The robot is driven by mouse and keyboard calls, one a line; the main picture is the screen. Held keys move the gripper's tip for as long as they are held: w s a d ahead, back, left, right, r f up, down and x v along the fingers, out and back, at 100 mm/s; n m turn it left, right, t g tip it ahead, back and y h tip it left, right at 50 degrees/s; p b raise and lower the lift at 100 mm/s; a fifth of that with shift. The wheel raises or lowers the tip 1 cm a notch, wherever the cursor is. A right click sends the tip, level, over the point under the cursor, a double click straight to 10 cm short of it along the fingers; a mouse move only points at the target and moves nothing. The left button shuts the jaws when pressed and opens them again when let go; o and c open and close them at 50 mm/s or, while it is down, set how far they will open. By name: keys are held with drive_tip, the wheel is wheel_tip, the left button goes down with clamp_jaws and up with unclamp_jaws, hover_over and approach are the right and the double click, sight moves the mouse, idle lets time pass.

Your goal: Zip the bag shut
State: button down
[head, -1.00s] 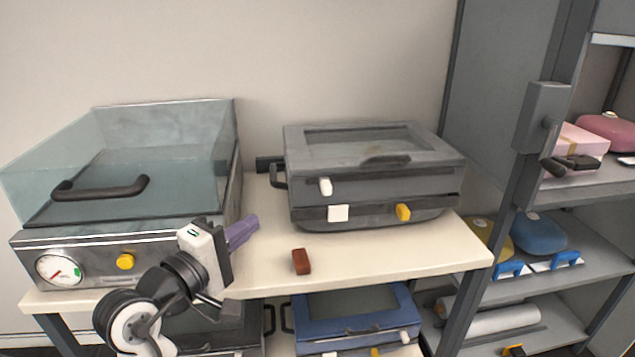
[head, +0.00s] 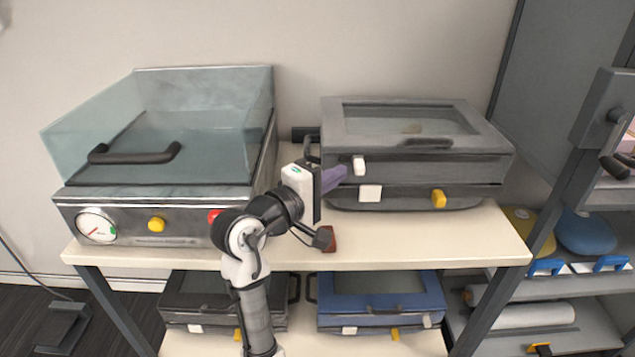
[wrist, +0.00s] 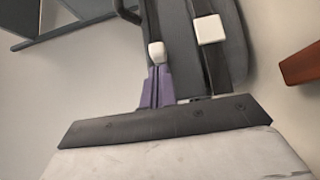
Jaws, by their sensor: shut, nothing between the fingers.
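The grey bag (head: 470,168), box-shaped with a window in its lid, stands on the cream table. A dark band runs along its front. A small white tab (head: 359,165) sits on the front near the left end; it looks like the zip pull. A white square (head: 370,193) and a yellow tab (head: 439,198) are lower on the front. My gripper (head: 341,176) has purple fingers, shut and empty, with their tips just left of the white tab. In the wrist view the fingertips (wrist: 158,72) are right by the white tab (wrist: 156,52); I cannot tell if they touch.
A red-brown block (head: 329,239) lies on the table (head: 460,240) below my gripper. A machine with a glass cover (head: 160,150) stands to the left. More cases, including a blue one (head: 380,300), lie on the shelf beneath. A grey rack is at the right.

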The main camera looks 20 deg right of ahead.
drive_tip(key=shift+w+d, duration=0.35)
drive_tip(key=shift+d, duration=0.3)
